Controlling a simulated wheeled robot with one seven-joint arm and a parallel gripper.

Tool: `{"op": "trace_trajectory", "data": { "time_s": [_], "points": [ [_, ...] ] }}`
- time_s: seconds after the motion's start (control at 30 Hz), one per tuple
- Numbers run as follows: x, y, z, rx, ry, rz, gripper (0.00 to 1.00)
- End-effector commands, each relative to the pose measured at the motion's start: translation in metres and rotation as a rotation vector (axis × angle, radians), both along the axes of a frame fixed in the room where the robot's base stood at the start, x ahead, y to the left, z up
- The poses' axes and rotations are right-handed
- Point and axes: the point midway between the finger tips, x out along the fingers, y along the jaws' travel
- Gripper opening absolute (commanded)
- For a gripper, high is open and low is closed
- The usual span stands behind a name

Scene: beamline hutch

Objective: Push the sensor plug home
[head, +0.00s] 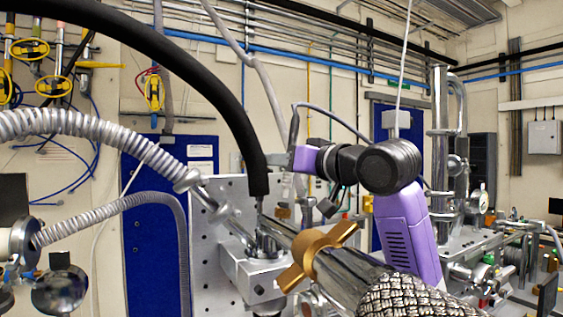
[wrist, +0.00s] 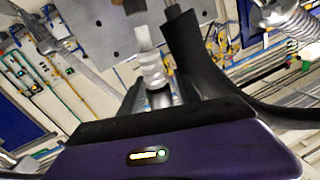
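The end of a thick black cable (head: 258,180) hangs down with a thin metal tip, just above a shiny metal fitting (head: 266,245) on a small block. The same cable end (wrist: 190,45) shows in the wrist view, right of a pale ribbed metal cylinder (wrist: 151,62). I cannot tell which part is the sensor plug. My gripper (head: 272,160) is right up against the cable in the head view, its tips partly hidden behind it. In the wrist view, my gripper (wrist: 160,92) has its fingers apart with the metal cylinder between or beyond them; contact is unclear.
A perforated metal plate (head: 205,235) stands behind the fitting. A steel tube with a brass wing clamp (head: 318,255) and braided sleeve lies close in front. Corrugated hoses (head: 100,130) cross the left. A steel column (head: 440,150) and crowded bench stand at right.

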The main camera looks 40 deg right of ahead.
Motion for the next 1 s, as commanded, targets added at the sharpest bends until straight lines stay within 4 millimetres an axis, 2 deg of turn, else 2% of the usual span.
{"op": "trace_trajectory", "data": {
  "time_s": [0.03, 0.17, 0.3, 0.5, 0.77, 0.8, 0.9, 1.0],
  "points": [
    [0.0, 0.0, 0.0, 0.0, 0.0, 0.0, 0.27],
    [0.0, 0.0, 0.0, 0.0, 0.0, 0.0, 0.01],
    [0.0, 0.001, -0.004, 0.001, 0.0, 0.001, 0.0],
    [0.001, 0.005, -0.029, 0.001, 0.002, 0.002, 0.0],
    [0.0, 0.004, -0.028, 0.0, 0.001, -0.001, 0.0],
    [0.0, 0.004, -0.028, 0.0, 0.001, -0.001, 0.27],
    [0.0, 0.004, -0.028, 0.0, 0.001, -0.001, 0.46],
    [0.0, 0.004, -0.028, 0.0, 0.0, -0.001, 0.46]
  ]
}}
